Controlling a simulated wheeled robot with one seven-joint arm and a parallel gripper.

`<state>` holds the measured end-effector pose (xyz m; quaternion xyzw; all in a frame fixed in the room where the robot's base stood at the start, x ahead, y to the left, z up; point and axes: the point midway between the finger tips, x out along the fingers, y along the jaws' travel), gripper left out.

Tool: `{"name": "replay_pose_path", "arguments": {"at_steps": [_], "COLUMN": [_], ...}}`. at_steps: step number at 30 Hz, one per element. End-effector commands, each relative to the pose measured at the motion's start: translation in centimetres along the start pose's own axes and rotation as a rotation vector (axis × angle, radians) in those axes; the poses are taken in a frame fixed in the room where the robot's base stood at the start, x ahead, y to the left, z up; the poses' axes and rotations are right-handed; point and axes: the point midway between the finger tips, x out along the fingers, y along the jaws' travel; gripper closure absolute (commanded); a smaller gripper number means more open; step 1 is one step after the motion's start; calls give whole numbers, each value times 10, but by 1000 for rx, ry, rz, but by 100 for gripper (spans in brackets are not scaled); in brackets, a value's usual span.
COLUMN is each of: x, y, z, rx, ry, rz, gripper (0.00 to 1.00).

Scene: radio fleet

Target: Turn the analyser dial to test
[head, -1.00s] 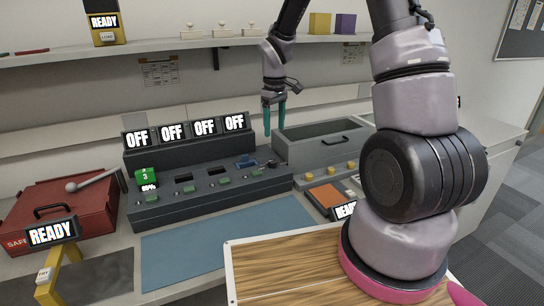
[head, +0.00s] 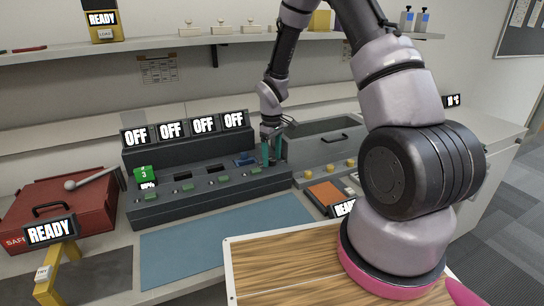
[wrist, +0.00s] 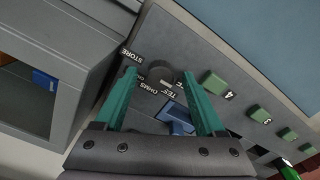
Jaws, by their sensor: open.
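The analyser (head: 205,205) is a long dark grey console with several displays reading OFF. Its dial (wrist: 160,77) is a dark round knob at the console's end, with printed labels around it, including STORE, OHMS and what looks like TEST. The dial's exact setting is too small to read. My gripper (head: 271,162) has two teal fingers, open, pointing down over the console's right end. In the wrist view my gripper (wrist: 159,73) has one finger on each side of the dial. I cannot tell whether they touch it. In the head view the fingers hide the dial.
A blue radio (wrist: 176,118) sits in the slot near the dial. Green buttons (wrist: 213,82) line the front. A grey open bin (head: 325,137) stands close on the right. A blue mat (head: 225,235) lies clear in front. A red case (head: 62,205) is at left.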

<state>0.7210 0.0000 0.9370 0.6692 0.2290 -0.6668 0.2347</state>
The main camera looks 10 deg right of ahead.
Motion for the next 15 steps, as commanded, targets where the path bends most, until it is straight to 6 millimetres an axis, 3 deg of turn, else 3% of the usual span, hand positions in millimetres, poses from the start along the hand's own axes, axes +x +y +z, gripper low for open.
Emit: {"name": "replay_pose_path", "arguments": {"at_steps": [6, 7, 12, 15], "x": [0, 0, 0, 0], "y": [0, 0, 0, 0], "z": [0, 0, 0, 0], "rx": [0, 0, 0, 1], "ry": [0, 0, 0, 0], "rz": [0, 0, 0, 0], "gripper": [28, 32, 97, 100]}}
